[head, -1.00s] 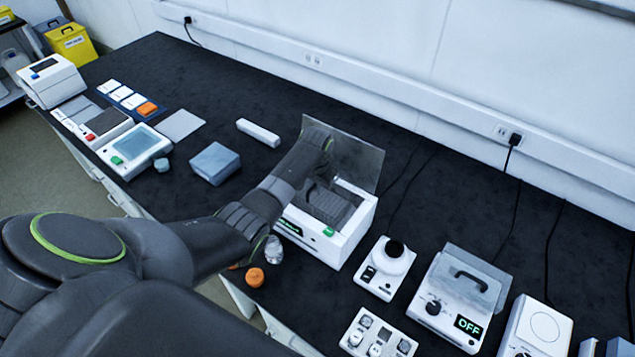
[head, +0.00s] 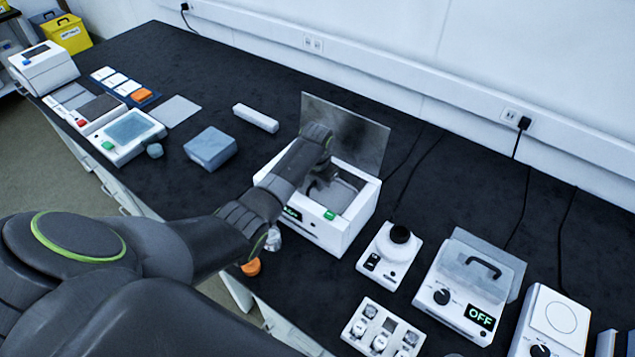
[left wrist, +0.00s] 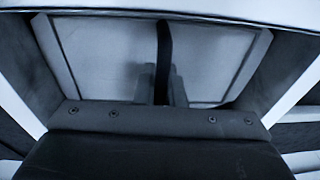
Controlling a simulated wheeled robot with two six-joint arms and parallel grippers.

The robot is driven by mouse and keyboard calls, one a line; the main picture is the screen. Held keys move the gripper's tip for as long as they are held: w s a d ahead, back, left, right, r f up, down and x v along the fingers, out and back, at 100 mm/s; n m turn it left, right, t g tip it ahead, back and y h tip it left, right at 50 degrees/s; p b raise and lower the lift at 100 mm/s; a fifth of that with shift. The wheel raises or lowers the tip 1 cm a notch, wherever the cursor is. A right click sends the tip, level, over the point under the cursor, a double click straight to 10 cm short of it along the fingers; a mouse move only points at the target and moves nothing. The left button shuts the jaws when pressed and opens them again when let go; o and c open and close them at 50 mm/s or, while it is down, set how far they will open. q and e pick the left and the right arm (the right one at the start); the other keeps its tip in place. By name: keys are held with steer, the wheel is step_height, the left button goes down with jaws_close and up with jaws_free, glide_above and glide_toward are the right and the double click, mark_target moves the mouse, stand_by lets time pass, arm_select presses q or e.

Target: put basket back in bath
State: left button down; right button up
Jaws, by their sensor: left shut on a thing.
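The white bath (head: 325,235) stands on the black bench with its clear lid (head: 350,130) raised at the back and a green OFF display on its front. My left arm reaches over it, and my left gripper (head: 322,185) points down into its opening. The grey basket (head: 345,195) is within the bath's walls, partly hidden by my gripper. In the left wrist view the basket (left wrist: 105,50) fills the opening, and my left gripper (left wrist: 160,88) is shut on its dark handle (left wrist: 164,55). I cannot tell whether the basket rests on the bath's floor. My right gripper is not in view.
Right of the bath are a small round-topped device (head: 393,250), a lidded device (head: 470,285) and a rack (head: 380,330). A grey-blue box (head: 210,148) and white bar (head: 255,118) lie to the left. An orange cap (head: 251,267) is near the front edge.

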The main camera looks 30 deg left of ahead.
arm_select(q)
steer(key=shift+f+b, duration=0.35)
steer(key=shift+f, duration=0.2)
steer(key=c, duration=1.4)
jaws_free()
steer(key=shift+c, duration=0.2)
